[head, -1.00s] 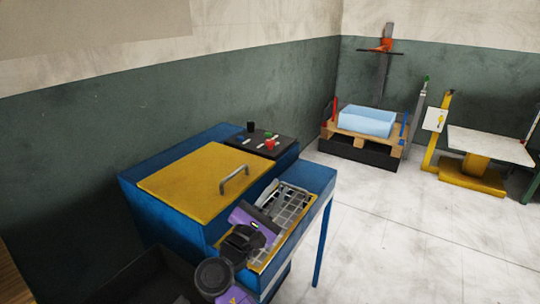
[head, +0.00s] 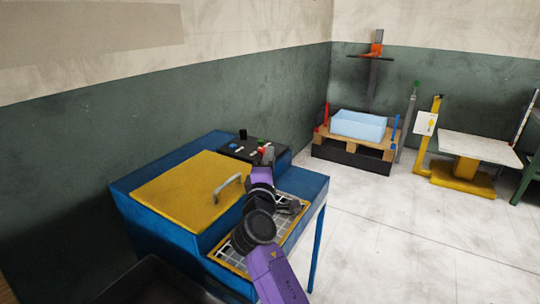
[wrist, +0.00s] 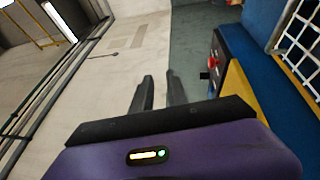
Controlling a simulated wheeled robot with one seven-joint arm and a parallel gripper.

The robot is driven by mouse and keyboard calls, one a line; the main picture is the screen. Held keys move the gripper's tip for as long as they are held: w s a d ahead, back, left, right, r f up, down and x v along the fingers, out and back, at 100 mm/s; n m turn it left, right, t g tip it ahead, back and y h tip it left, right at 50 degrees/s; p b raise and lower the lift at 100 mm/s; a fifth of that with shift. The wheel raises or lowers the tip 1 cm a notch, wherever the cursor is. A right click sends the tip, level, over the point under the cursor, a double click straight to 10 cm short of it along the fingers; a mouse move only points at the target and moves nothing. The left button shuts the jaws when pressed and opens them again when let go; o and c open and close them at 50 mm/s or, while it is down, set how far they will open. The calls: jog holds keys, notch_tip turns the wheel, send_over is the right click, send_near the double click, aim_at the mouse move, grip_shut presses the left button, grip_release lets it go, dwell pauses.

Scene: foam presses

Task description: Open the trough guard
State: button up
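A blue machine (head: 160,205) stands at the left in the head view. Its sloped yellow lid (head: 185,190) lies closed and carries a grey bar handle (head: 229,188). In front, a yellow-framed wire grid (head: 232,258) lies over the lower section; my arm covers much of it. I cannot tell for certain which of these is the trough guard. The grid also shows at the wrist view's right edge (wrist: 303,40). My gripper (head: 266,156) is right of the handle, near the control panel, apart from the handle. In the wrist view its fingers (wrist: 160,82) are apart and empty.
A black control panel (head: 250,151) with coloured buttons sits on the machine's far end. A pallet (head: 350,143) with a pale blue block (head: 359,125) stands at the back, and a yellow-based table (head: 466,148) at the right. The floor (head: 400,235) right of the machine is clear.

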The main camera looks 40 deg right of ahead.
jog(key=shift+w+d+r, duration=0.1)
jog(key=shift+w+d, duration=0.25)
jog(key=shift+d, duration=0.05)
grip_shut()
dwell(1.2)
grip_release()
